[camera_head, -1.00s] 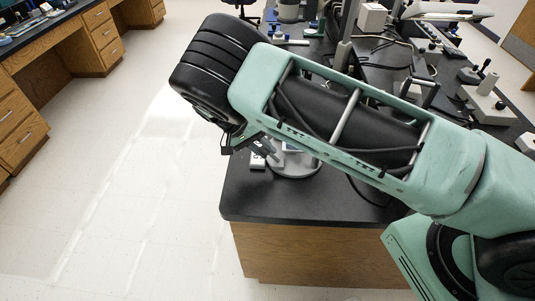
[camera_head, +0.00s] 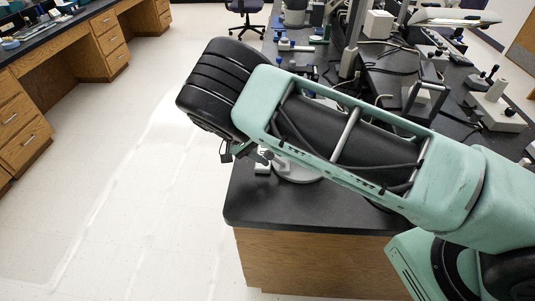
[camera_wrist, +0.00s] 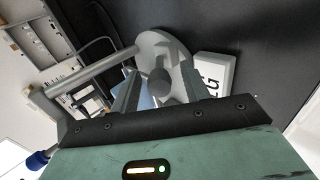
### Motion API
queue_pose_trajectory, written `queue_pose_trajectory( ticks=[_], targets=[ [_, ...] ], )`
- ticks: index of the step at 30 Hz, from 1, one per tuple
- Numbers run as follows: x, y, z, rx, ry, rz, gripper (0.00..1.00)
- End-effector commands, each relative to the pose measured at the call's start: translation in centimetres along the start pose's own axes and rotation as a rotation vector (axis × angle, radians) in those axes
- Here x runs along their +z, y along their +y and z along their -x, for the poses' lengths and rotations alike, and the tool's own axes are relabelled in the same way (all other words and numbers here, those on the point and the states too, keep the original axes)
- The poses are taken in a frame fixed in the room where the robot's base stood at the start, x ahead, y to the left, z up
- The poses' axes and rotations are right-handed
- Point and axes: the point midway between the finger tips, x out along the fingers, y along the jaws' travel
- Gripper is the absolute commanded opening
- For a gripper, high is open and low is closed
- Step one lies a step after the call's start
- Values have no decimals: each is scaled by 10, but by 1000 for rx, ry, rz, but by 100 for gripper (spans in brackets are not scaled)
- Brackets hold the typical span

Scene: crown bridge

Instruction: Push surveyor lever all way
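The surveyor's round grey base (camera_head: 300,174) stands on the black bench top, partly hidden behind my arm in the head view. The wrist view shows its grey disc (camera_wrist: 166,49) and a long grey rod (camera_wrist: 92,74) reaching left. In the head view my gripper (camera_head: 258,154) is beside the surveyor base, at the bench's left edge.
A white block with dark lettering (camera_wrist: 216,72) lies close to the surveyor's disc. The black bench top (camera_head: 290,211) is clear at its front corner. Several instruments crowd its far part, including a white device (camera_head: 494,108). Open floor (camera_head: 130,190) lies to the left.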

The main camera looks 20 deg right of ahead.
Motion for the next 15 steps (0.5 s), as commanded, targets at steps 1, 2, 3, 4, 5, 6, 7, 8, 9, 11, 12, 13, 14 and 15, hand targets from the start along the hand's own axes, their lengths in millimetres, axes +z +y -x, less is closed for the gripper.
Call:
queue_pose_trajectory(
  ticks=[1, 2, 3, 4, 5, 6, 7, 8, 9, 11, 12, 13, 14, 15],
  targets=[
    [0, 0, 0, 0, 0, 0, 46],
    [0, 0, 0, 0, 1, 0, 46],
    [0, 0, 0, 0, 1, 0, 46],
    [0, 0, 0, 0, 1, 0, 46],
    [0, 0, 0, 0, 1, -1, 46],
    [0, 0, 1, 0, 1, -1, 46],
    [0, 0, 1, 0, 1, -1, 46],
    [-1, 0, 3, -1, 2, -1, 46],
    [-1, 0, 5, -1, 2, 0, 46],
    [-1, -1, 11, -2, 2, 0, 46],
    [-1, -2, 17, -3, 3, 0, 46],
    [-1, -2, 22, -3, 3, 0, 46],
    [-1, -2, 27, -4, 4, 0, 46],
    [-1, -3, 36, -5, 4, 0, 46]
  ],
)
